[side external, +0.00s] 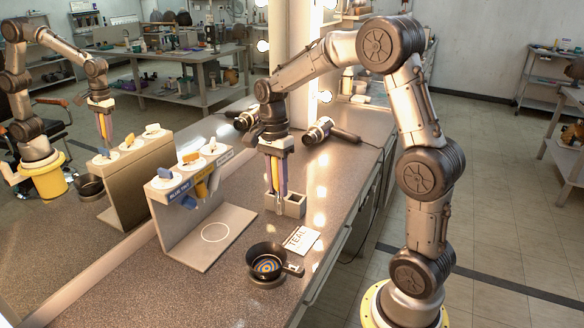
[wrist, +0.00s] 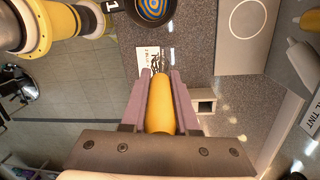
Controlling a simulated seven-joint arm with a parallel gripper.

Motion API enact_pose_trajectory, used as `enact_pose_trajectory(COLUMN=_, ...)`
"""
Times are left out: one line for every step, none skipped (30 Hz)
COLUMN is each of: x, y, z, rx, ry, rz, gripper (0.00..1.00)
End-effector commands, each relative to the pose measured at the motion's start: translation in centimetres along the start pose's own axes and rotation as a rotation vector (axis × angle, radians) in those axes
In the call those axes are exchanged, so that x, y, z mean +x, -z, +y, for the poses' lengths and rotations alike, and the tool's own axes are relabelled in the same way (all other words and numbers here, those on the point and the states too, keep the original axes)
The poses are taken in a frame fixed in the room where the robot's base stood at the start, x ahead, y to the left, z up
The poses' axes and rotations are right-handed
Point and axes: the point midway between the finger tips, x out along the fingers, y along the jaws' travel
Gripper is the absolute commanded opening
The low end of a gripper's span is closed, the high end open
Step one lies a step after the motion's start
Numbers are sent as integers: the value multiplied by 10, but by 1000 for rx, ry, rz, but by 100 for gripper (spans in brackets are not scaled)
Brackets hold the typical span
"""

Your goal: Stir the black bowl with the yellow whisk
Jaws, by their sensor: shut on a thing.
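My gripper (side external: 277,190) points straight down and is shut on the yellow whisk. The whisk's yellow handle (wrist: 161,105) lies between the two mauve fingers in the wrist view, and its wires (wrist: 160,66) extend past the fingertips. The black bowl (side external: 250,256) stands on the counter nearer the side camera, apart from the whisk. It holds coloured rings of blue and orange, and has a short handle at its right. The bowl also shows at the top of the wrist view (wrist: 133,10).
A grey socket block (side external: 293,205) stands right beside the whisk's lower end. A "TEAL" card (side external: 301,241) lies beside the bowl. A grey stand (side external: 180,222) at left holds blue, yellow and white items, with a white ring (side external: 215,241) on its base. A mirror (side external: 60,235) runs behind.

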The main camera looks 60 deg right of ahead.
Motion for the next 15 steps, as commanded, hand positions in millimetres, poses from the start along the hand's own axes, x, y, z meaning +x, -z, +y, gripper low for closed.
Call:
enact_pose_trajectory(x=-1, y=-21, z=7, rx=-26, ry=-8, rz=-1, gripper=0)
enact_pose_trajectory(x=-1, y=-31, z=11, rx=-40, ry=-14, rz=-2, gripper=0)
enact_pose_trajectory(x=-1, y=-43, z=15, rx=-60, ry=-21, rz=-3, gripper=0)
enact_pose_trajectory(x=-1, y=-52, z=18, rx=-76, ry=-26, rz=-3, gripper=0)
enact_pose_trajectory(x=-1, y=-59, z=21, rx=-95, ry=-33, rz=-3, gripper=0)
enact_pose_trajectory(x=-2, y=-68, z=24, rx=-117, ry=-41, rz=-4, gripper=0)
enact_pose_trajectory(x=-2, y=-74, z=26, rx=-134, ry=-47, rz=-4, gripper=0)
enact_pose_trajectory(x=-2, y=-78, z=27, rx=-148, ry=-51, rz=-4, gripper=0)
enact_pose_trajectory(x=-3, y=-84, z=28, rx=-163, ry=-58, rz=-5, gripper=0)
enact_pose_trajectory(x=-4, y=-87, z=28, rx=-172, ry=-62, rz=-5, gripper=0)
enact_pose_trajectory(x=-4, y=-89, z=29, rx=-181, ry=-67, rz=-6, gripper=0)
enact_pose_trajectory(x=-4, y=-92, z=29, rx=-188, ry=-72, rz=-7, gripper=0)
enact_pose_trajectory(x=-3, y=-92, z=29, rx=-191, ry=-76, rz=-8, gripper=0)
enact_pose_trajectory(x=-2, y=-92, z=28, rx=-192, ry=-81, rz=-9, gripper=0)
enact_pose_trajectory(x=-1, y=-92, z=28, rx=-193, ry=-84, rz=-10, gripper=0)
